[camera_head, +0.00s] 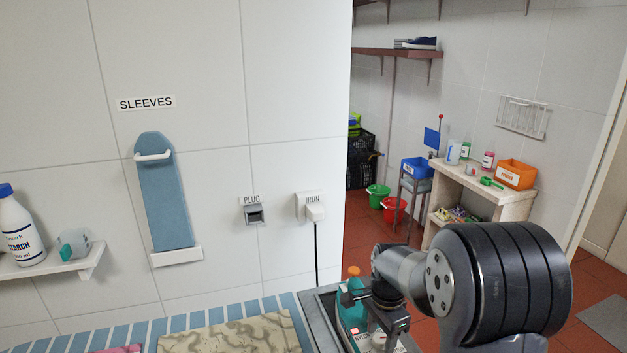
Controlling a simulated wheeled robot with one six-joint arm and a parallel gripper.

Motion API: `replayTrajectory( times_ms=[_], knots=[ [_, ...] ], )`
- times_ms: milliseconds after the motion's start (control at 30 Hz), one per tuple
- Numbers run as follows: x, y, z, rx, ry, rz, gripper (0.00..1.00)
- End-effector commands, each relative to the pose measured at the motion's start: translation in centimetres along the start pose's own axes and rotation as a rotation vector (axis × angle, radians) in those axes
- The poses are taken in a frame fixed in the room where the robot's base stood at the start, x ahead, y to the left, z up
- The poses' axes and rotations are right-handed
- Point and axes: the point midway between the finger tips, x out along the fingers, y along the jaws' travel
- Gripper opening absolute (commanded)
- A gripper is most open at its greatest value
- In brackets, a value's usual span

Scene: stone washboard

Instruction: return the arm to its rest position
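My arm reaches in from the lower right, and my gripper (373,312) points down over a grey tray or basin edge (320,308). A teal bottle (352,318) with an orange cap and a white label stands right at the gripper, partly hidden by it. I cannot tell whether the fingers touch the bottle or are only in front of it, nor how far apart they are.
A blue-striped board (110,338) with a patterned cloth (235,335) lies in front. A sleeve board (163,195) hangs on the tiled wall beside a shelf (65,267). A black cord (316,255) hangs from the IRON socket. Open red floor lies at right.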

Motion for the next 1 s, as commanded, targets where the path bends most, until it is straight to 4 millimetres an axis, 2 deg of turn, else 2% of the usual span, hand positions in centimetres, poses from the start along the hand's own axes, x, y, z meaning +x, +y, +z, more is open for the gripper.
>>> replayTrajectory(
  times_ms=[1000],
  knots=[
    [-0.01, -0.06, 0.02, -0.817, 0.000, 0.000, 0.51]
  ],
)
